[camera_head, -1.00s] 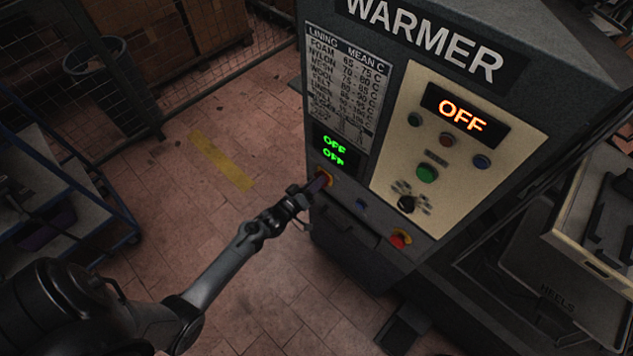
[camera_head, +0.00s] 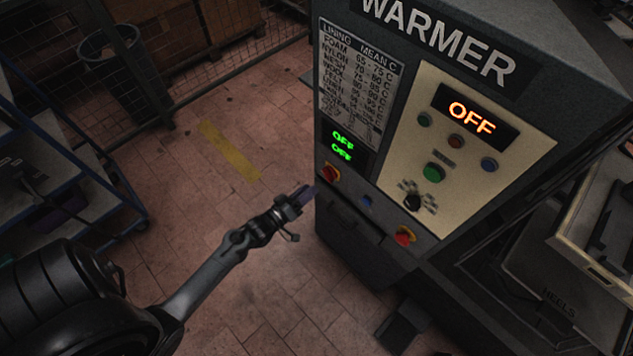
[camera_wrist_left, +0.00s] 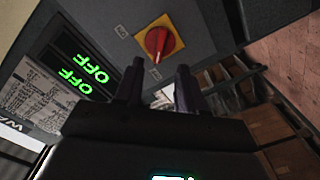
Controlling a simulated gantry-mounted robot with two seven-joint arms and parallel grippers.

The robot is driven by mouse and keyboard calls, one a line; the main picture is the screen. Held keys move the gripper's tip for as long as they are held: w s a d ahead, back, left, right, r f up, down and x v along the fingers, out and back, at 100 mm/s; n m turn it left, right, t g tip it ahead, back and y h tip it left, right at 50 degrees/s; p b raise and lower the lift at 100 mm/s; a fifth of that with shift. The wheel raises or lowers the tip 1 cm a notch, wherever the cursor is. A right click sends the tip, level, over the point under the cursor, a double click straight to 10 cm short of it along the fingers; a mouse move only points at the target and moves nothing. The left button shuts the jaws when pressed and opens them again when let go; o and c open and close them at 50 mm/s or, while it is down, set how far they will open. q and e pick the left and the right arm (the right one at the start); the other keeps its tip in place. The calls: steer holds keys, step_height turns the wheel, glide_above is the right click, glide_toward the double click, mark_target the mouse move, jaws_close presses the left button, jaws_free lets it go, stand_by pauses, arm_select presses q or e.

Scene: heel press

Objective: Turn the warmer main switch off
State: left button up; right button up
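The warmer (camera_head: 345,215) is a dark grey cabinet with a cream control panel. The orange display (camera_head: 471,116) reads OFF, and the green display (camera_head: 342,147) reads OFF on two lines. My left gripper (camera_head: 303,195) is left of the switch with a gap between. In the left wrist view its fingers (camera_wrist_left: 160,85) are apart with nothing between them. My right gripper is not in view.
A blue-framed shelf cart (camera_head: 75,180) stands at the left. Open tiled floor lies between cart and warmer.

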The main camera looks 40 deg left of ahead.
arm_select(q)
steer(key=s, duration=0.3)
stand_by(0.5)
